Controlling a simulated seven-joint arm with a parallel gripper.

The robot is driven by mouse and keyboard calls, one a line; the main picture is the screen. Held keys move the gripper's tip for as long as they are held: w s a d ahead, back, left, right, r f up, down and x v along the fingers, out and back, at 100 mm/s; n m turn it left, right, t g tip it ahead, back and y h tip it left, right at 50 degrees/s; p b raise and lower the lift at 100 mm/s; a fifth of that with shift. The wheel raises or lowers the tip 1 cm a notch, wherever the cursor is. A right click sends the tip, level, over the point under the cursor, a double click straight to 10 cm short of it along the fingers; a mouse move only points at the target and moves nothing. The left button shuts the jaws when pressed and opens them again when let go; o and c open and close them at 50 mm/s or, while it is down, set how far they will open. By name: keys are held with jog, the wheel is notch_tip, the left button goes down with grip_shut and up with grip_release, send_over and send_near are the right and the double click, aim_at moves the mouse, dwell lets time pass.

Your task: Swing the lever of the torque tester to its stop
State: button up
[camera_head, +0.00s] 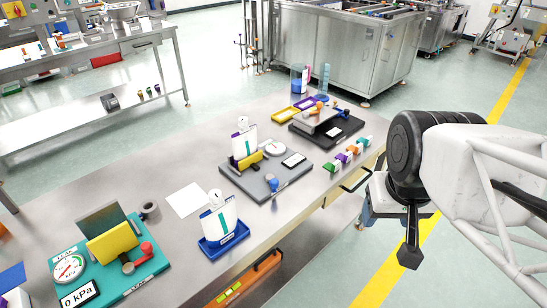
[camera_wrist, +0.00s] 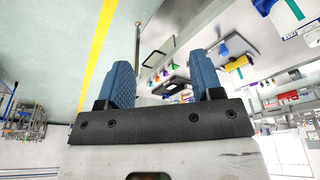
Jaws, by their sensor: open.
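The grey-plate station in the middle of the bench looks like the torque tester (camera_head: 240,182). It carries a yellow block (camera_head: 247,160), a round dial (camera_head: 272,147), a small display (camera_head: 293,160) and a blue-knobbed lever (camera_head: 273,184) at its front. The plate carries no label I can read. My gripper (camera_head: 409,246) is beyond the bench's right edge, well apart from the station. In the wrist view my gripper (camera_wrist: 163,80) has its two blue fingers apart with nothing between them. The station is small and hard to make out there.
A teal leak tester (camera_head: 140,285) stands at the near left. A blue tray (camera_head: 225,241) holds a white card. A black device (camera_head: 326,130) and a yellow tray (camera_head: 286,115) are behind. Several small coloured blocks line the right edge. A door-like handle (camera_head: 356,181) juts from the bench front.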

jog(key=shift+c, duration=0.4)
jog(key=shift+w, duration=0.1)
jog(key=m+g, duration=0.1)
jog(key=g, duration=0.2)
send_over(274, 180)
jog(key=f, duration=1.8)
jog(key=shift+s+d+f, duration=0.1)
jog(key=shift+s+d, duration=0.1)
jog(key=shift+w+a+f, duration=0.15)
jog(key=shift+a+f, duration=0.05)
jog(key=shift+f, duration=0.05)
jog(key=shift+f, duration=0.1)
jog(key=shift+f, duration=3.8)
